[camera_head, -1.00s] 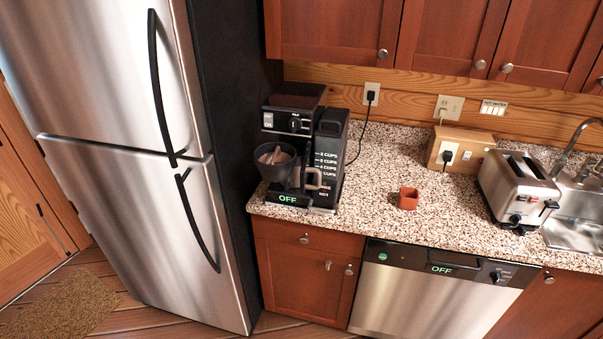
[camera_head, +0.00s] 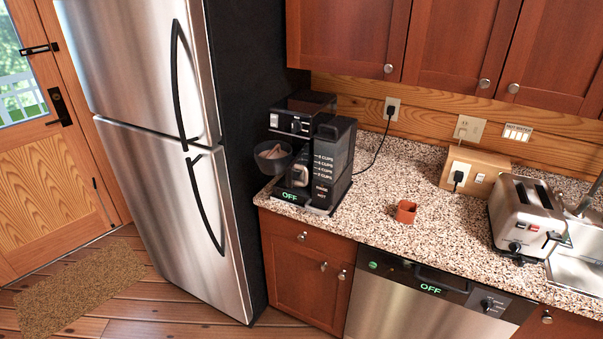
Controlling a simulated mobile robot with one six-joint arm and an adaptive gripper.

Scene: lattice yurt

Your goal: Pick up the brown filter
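A black coffee maker (camera_head: 330,160) stands on the speckled counter beside the fridge, with a green "OFF" on its base. Its dark round basket (camera_head: 273,163) sits at the left front. A light brown thing (camera_head: 270,151), which looks like the brown filter, lies inside the basket. Its lower part is hidden by the basket wall. My gripper is not in view.
A small orange-red cup (camera_head: 404,213) stands on the counter (camera_head: 365,225) right of the coffee maker. A toaster (camera_head: 524,212), outlet box (camera_head: 474,171) and sink are farther right. A steel fridge (camera_head: 165,140) stands left. The floor in front shows wooden boards and a mat (camera_head: 80,290).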

